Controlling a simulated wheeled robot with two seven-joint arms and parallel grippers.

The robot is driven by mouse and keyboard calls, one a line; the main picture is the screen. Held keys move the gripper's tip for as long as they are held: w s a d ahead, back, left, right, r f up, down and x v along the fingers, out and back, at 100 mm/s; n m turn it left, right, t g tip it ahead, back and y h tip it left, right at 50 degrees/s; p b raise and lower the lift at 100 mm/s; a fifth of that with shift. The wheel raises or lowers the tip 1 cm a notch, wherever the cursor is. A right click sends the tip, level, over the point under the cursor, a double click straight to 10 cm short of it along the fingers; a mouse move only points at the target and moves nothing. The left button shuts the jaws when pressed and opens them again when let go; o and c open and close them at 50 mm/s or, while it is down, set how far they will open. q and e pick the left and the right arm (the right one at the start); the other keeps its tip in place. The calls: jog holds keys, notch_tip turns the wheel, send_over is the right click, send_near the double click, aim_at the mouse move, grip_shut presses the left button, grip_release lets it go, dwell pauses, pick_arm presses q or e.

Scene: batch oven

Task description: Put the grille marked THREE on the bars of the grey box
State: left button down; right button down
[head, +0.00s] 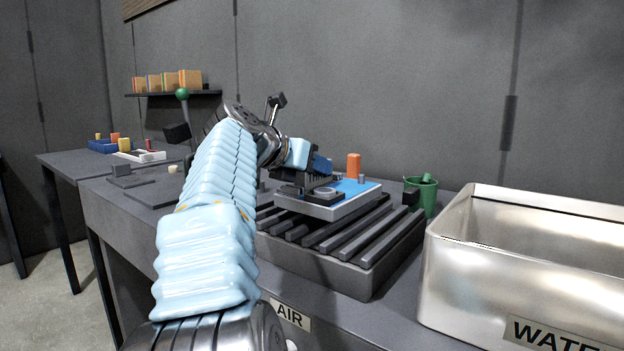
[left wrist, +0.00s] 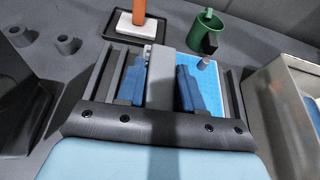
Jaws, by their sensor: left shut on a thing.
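A light grey grille (head: 316,208) with a blue top is over the dark bars of the grey box (head: 364,283) in the head view; I cannot tell whether it touches them. No THREE mark is readable on it. My left gripper (head: 307,180) is above the grille. In the left wrist view, its two blue fingers (left wrist: 165,85) are shut on a grey upright part (left wrist: 161,72) of the grille, with the blue mesh (left wrist: 207,92) to the right. Bars show beside it. My right gripper is not in view.
A metal water tank (head: 445,265) stands right of the box. A lever with a green knob (head: 182,94) is at the left.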

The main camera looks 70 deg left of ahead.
pick_arm(q)
jog(key=shift+s+d+f, duration=0.1)
jog(key=shift+d+f, duration=0.05)
jog(key=shift+f, duration=0.7)
jog(key=shift+f, duration=0.15)
jog(key=c, duration=0.7)
grip_release()
jog(key=shift+s+d+r, duration=0.1)
jog(key=shift+s+r, duration=0.05)
jog(key=shift+r, duration=0.1)
jog(key=v, duration=1.1)
jog(key=shift+s+d+p, duration=0.15)
jog(key=shift+s+p, duration=0.15)
jog(key=shift+p, duration=0.05)
